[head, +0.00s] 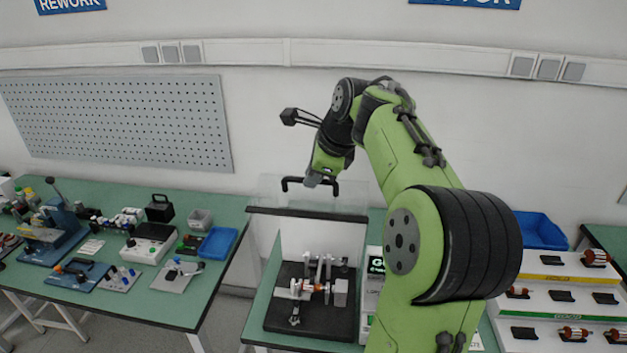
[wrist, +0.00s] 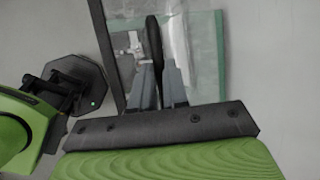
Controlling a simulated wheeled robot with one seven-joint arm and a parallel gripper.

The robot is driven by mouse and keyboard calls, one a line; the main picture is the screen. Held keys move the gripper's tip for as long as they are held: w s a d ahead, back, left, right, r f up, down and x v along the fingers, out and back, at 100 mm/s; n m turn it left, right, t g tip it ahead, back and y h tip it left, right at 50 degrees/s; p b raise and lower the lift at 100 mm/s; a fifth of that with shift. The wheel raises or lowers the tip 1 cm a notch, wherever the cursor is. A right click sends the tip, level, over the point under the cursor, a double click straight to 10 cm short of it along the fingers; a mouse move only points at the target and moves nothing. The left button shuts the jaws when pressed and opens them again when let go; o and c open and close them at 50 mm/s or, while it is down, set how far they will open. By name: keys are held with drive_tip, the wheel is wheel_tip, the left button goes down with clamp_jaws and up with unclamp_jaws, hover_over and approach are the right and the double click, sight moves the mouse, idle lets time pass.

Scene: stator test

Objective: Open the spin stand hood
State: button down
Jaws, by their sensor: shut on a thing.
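The spin stand (head: 278,318) has a black base on the green bench, with a shaft assembly and a red-and-white part on it. Its clear hood (head: 345,199) stands raised above and behind the base, with a dark bar (head: 270,211) along its lower edge. My gripper (head: 314,181) is at the black hood handle (head: 332,189), near the top of the hood. In the wrist view, the two grey fingers of my gripper (wrist: 158,70) are closed on the dark handle (wrist: 153,40). The clear panel (wrist: 178,45) shows beyond. The hood's exact angle is hard to tell.
A second green bench (head: 215,285) at left holds several tools and a blue tray (head: 218,243). At right are a white tiered rack (head: 555,290) and a blue bin (head: 540,230). The wall behind the hood has a pegboard (head: 120,118) at left.

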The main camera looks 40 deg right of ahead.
drive_tip(key=shift+d, duration=0.1)
drive_tip(key=c, duration=1.1)
unclamp_jaws()
drive_tip(key=shift+r, duration=0.1)
drive_tip(key=p+v, duration=0.2)
drive_tip(key=v, duration=1.3)
drive_tip(key=shift+s+r, duration=0.15)
drive_tip(key=shift+r, duration=0.15)
